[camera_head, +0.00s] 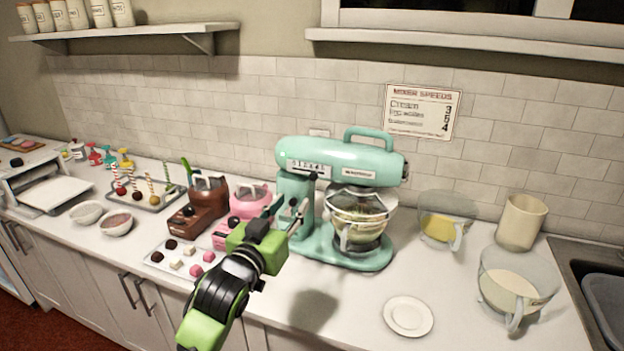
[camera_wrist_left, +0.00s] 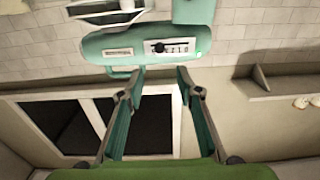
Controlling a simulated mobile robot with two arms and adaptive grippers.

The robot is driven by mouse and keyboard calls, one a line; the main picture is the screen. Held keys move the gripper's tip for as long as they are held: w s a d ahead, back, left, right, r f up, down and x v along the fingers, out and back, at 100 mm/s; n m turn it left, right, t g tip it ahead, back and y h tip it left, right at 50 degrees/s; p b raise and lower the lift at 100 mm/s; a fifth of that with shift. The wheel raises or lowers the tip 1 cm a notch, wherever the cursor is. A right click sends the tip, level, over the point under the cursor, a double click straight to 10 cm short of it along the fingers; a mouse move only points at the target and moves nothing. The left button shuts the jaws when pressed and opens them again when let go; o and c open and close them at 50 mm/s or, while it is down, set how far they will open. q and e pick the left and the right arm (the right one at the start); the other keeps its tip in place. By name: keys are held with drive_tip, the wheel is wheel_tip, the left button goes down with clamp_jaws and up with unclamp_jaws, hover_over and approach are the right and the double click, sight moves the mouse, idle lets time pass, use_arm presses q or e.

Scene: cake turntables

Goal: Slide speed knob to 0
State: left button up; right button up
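A mint-green stand mixer (camera_head: 345,158) stands at the back of the counter. Its side has a pale speed scale (camera_head: 302,168) with a small dark speed knob (camera_head: 313,176) towards the right end. In the left wrist view, which is upside down, the knob (camera_wrist_left: 159,46) sits on the left part of the scale (camera_wrist_left: 182,47); the digits are too small to read surely. My left gripper (camera_head: 292,204) is in front of the mixer, below the scale. In the left wrist view its fingers (camera_wrist_left: 160,74) are spread, with nothing between them, apart from the knob. My right gripper is not in view.
A glass bowl (camera_head: 358,212) sits under the mixer head. Brown (camera_head: 205,200) and pink (camera_head: 248,197) small machines stand left of it. A sweets tray (camera_head: 182,258) lies in front. A plate (camera_head: 408,315) and jugs stand to the right. A speeds sign (camera_head: 422,110) hangs behind.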

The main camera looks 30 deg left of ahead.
sight(312, 177)
use_arm(q)
drive_tip(key=p+x, duration=0.3)
drive_tip(key=x, duration=0.9)
drive_tip(key=shift+w+r+p, duration=0.1)
drive_tip(key=shift+w+p, duration=0.2)
drive_tip(key=shift+w, duration=0.05)
drive_tip(key=shift+w+a, duration=0.1)
drive_tip(key=shift+w, duration=0.35)
clamp_jaws()
